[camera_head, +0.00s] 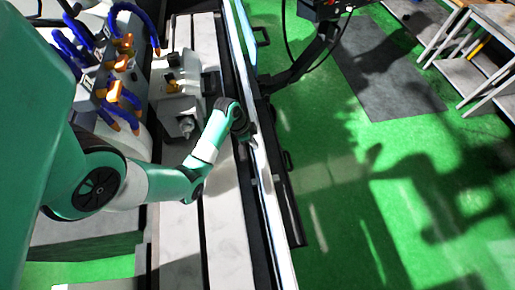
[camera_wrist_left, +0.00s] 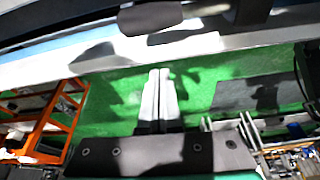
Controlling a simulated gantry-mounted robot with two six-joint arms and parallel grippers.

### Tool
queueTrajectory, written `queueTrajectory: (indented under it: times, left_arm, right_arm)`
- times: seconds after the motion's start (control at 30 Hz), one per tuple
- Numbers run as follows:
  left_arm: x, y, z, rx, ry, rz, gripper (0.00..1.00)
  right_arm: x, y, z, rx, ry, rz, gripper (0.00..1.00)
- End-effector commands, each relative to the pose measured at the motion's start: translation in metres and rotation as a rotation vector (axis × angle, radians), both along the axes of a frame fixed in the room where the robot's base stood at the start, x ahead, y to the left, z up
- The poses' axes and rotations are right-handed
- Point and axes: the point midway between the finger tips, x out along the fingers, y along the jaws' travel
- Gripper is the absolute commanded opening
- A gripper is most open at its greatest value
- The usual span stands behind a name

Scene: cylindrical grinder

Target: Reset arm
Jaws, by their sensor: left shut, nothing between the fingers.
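My left arm (camera_head: 208,150) comes in from the left, green and white, and reaches across the grinder's long bed. My left gripper (camera_head: 252,138) is at the arm's end, small and dark, over the bed's front edge. In the left wrist view the same gripper (camera_wrist_left: 159,74) shows two long pale fingers lying side by side, shut with nothing between them. Green floor shows behind the fingertips. My right gripper is in neither view.
The grinder's headstock (camera_head: 181,103) stands on the bed, beside blue hoses with orange nozzles (camera_head: 122,92). A dark support arm (camera_head: 305,62) stands near the machine's front edge. Green floor (camera_head: 345,190) is open on the right. A metal table (camera_head: 478,55) is at the upper right.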

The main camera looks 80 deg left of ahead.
Motion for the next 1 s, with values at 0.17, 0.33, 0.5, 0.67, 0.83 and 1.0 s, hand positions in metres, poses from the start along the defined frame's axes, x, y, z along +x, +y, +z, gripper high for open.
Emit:
queueTrajectory:
  times: [0.17,0.33,0.5,0.67,0.83,1.0]
  left_arm:
    - [-0.014,0.001,0.046,0.003,-0.004,0.002,0.0]
    - [-0.021,0.001,0.063,0.001,-0.003,0.002,0.0]
    - [-0.022,0.0,0.066,0.0,-0.002,0.0,0.0]
    - [-0.022,0.0,0.065,0.0,-0.002,-0.001,0.0]
    - [-0.018,-0.004,0.067,0.0,-0.003,-0.017,0.0]
    - [0.041,-0.032,0.107,0.062,-0.055,-0.192,0.0]
  right_arm:
    - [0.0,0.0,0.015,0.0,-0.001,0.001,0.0]
    - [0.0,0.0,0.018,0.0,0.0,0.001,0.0]
    - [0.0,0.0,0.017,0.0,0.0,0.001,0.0]
    - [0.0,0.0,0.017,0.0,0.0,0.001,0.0]
    - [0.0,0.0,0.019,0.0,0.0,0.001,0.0]
    - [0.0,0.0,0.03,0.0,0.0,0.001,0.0]
